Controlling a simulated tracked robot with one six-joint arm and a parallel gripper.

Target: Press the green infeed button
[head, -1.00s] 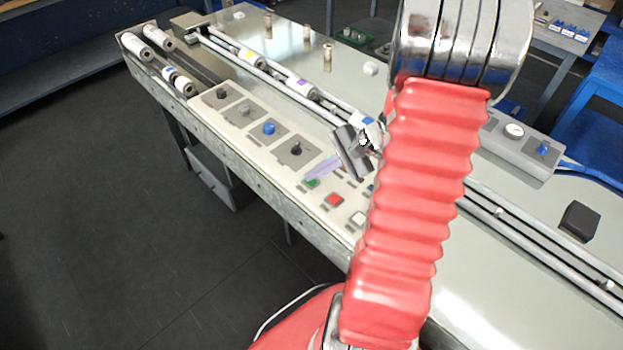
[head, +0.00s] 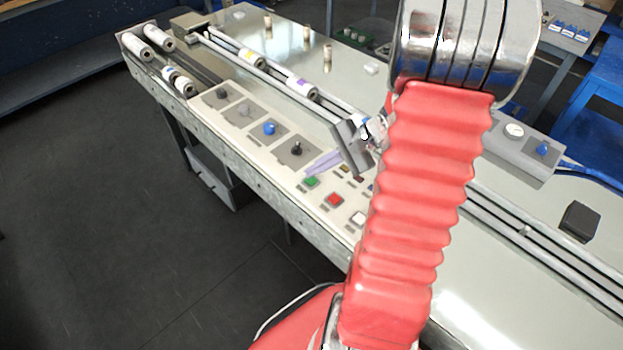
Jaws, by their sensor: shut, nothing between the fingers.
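The green button (head: 311,182) sits on the pale control panel along the front edge of the machine, left of the red button (head: 334,200). It shows clear of my gripper. My gripper (head: 311,168) has light purple fingers that are shut and empty. The fingertips are just above the green button in the picture; I cannot tell the exact height between them. My red arm hides the right part of the panel.
A white button (head: 358,219) lies right of the red one. A black knob (head: 296,149) and a blue knob (head: 269,128) stand left of the gripper. White rolls (head: 158,40) lie at the far left end. Rails with small packs run behind the panel.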

